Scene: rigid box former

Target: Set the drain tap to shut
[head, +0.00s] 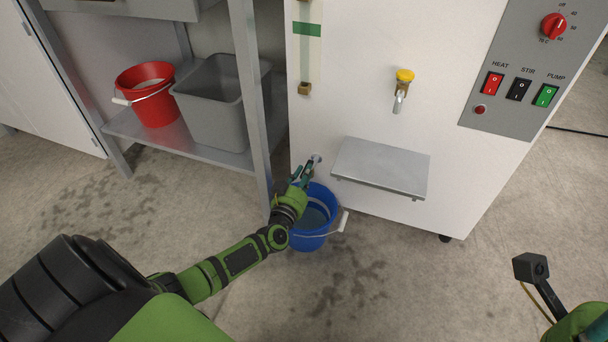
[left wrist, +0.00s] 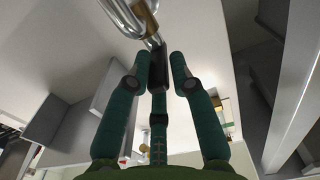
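The drain tap (head: 315,158) is a small metal fitting low on the left of the white machine's front, mostly hidden behind my left gripper. In the left wrist view, a bent shiny pipe with a brass-coloured collar (left wrist: 130,18) shows just beyond the fingertips. My left gripper (head: 305,172) is right at the tap, above a blue bucket (head: 308,240). Its green fingers (left wrist: 160,65) show apart at their tips, around a dark piece; I cannot tell whether that is a finger pad or the tap's lever. The lever's setting cannot be made out. Only the edge of my right arm shows.
A metal drip shelf (head: 381,168) sticks out right of the tap, below a yellow-topped tap (head: 403,80). A rack leg (head: 250,100) stands close on the left; its shelf holds a red bucket (head: 148,98) and a grey bin (head: 218,112). Front floor is clear.

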